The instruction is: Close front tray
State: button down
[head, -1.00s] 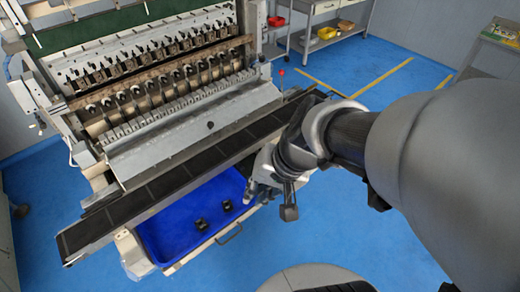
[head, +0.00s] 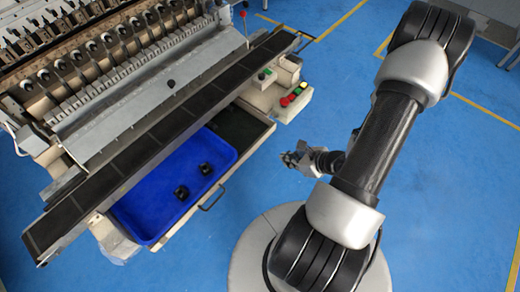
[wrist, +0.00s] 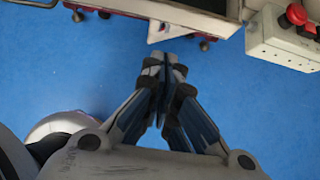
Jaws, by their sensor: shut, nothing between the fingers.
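The front tray (head: 262,134) is a drawer pulled out from under the coil winder, with a handle (head: 211,198) on its front face. A blue bin (head: 160,205) lies in it and holds two small black parts (head: 182,192). My gripper (head: 290,158) is to the right of the tray front, apart from it, over the blue floor. In the wrist view my gripper (wrist: 166,62) is shut and empty, its fingertips together below the pale edge of the machine at the top.
The coil winder (head: 110,75) stands at the left with a long dark shelf (head: 150,140) above the tray. A control box (head: 293,100) with coloured buttons sits right of the tray; it also shows in the wrist view (wrist: 275,45). The floor in front is clear.

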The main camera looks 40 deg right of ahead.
jog(key=w+r+b+x, duration=0.2)
jog(key=b+x, duration=0.1)
jog(key=x, duration=0.9)
jog(key=shift+w+a+f, duration=0.2)
jog(key=shift+w+a, duration=0.05)
jog(key=shift+a, duration=0.05)
jog(key=shift+w, duration=0.1)
